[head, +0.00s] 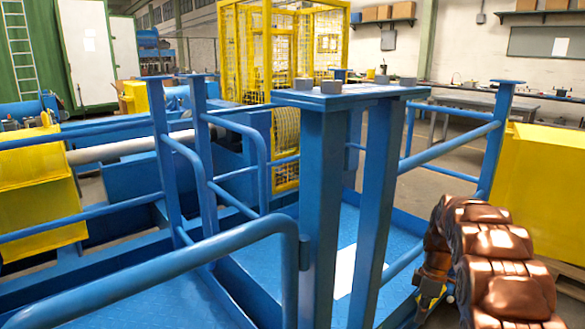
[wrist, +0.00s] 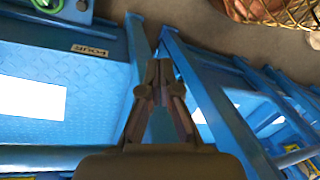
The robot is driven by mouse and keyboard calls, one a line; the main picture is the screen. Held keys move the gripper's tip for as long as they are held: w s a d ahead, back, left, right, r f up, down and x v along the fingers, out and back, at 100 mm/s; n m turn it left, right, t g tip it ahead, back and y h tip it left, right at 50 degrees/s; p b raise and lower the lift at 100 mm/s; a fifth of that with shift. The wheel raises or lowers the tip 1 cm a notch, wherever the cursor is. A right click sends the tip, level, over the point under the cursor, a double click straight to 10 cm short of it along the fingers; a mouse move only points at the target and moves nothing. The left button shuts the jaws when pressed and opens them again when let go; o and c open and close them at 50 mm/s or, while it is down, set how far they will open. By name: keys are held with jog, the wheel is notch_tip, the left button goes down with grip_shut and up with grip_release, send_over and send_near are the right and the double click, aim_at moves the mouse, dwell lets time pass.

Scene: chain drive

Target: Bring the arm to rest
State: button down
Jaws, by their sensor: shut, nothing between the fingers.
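My gripper (wrist: 159,68) shows in the wrist view, with its dark fingertips together and nothing between them. It points down over blue metal framework. A blue beam (wrist: 214,105) runs diagonally just right of the fingers in that picture. A blue checker-plate floor (wrist: 100,75) lies to the left. I cannot tell whether the fingers touch any of it. In the head view I cannot make out the gripper clearly. A copper-brown segmented form (head: 505,255) fills the lower right there; I cannot tell whether it is part of my arm.
Blue posts (head: 325,200) and a curved blue handrail (head: 160,270) stand close in front in the head view. A yellow mesh cage (head: 283,50) stands behind. A yellow box (head: 545,180) is at the right, and a grey workbench (head: 460,103) is along the back.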

jog(key=s+a+r+m+h+p, duration=0.1)
jog(key=s+a+r+m+p, duration=0.3)
jog(key=s+r, duration=0.65)
jog(key=s+a+r+m+p, duration=0.3)
jog(key=s+a+r+p, duration=0.4)
jog(key=r, duration=0.7)
jog(key=s+a+r+m+p, duration=0.2)
jog(key=s+r+m+p, duration=0.1)
jog(key=s, duration=0.8)
jog(key=s+a+r+m+p, duration=0.2)
jog(key=s+r+p, duration=0.4)
jog(key=s, duration=0.5)
jog(key=shift+s+a+r+m+h, duration=0.3)
jog(key=shift+a+r+m, duration=0.1)
jog(key=shift+a, duration=0.3)
